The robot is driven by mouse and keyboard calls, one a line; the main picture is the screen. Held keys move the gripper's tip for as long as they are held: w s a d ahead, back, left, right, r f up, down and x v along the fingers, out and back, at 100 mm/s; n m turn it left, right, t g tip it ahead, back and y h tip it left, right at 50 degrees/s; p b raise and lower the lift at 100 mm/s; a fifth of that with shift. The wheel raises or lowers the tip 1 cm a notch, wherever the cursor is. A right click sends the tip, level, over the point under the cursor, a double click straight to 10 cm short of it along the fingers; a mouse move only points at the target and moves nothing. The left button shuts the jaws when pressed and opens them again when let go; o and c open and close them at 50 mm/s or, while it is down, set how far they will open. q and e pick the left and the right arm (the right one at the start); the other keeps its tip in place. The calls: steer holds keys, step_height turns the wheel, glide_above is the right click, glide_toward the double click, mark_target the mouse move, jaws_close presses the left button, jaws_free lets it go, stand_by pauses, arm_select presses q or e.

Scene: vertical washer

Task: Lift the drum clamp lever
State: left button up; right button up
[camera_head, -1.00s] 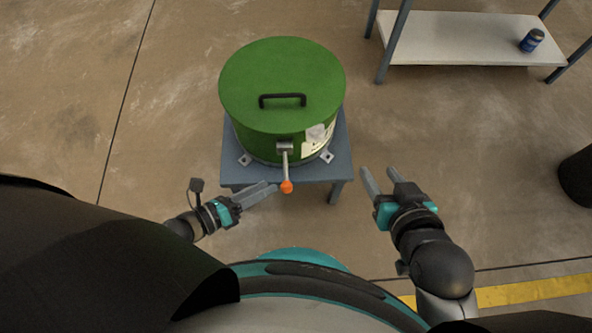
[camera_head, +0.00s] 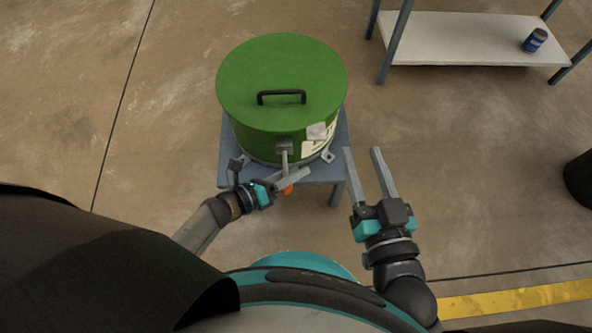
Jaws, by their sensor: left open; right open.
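The green drum (camera_head: 282,75) with a black lid handle stands on a blue-grey stand. Its clamp lever (camera_head: 284,162) is a grey bar that hangs from a bracket (camera_head: 284,145) on the drum's front and ends in an orange knob (camera_head: 287,190). My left gripper (camera_head: 300,177) is open at the lever's lower end, its fingers partly covering the bar and knob. I cannot tell whether the fingers touch it. My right gripper (camera_head: 363,152) is open and empty to the right of the stand, fingers pointing away from me.
The blue-grey stand (camera_head: 233,165) has small metal brackets around the drum. A white shelf (camera_head: 455,40) with a blue can (camera_head: 535,40) is at the upper right. A dark round object (camera_head: 580,178) is at the right edge. Open floor surrounds the stand.

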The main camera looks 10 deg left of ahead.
arm_select(q)
steer(key=shift+w+d+f, duration=0.15)
steer(key=shift+w+d, duration=0.1)
steer(key=shift+w, duration=0.1)
jaws_close()
stand_by(0.3)
steer(key=shift+s, duration=0.1)
stand_by(1.0)
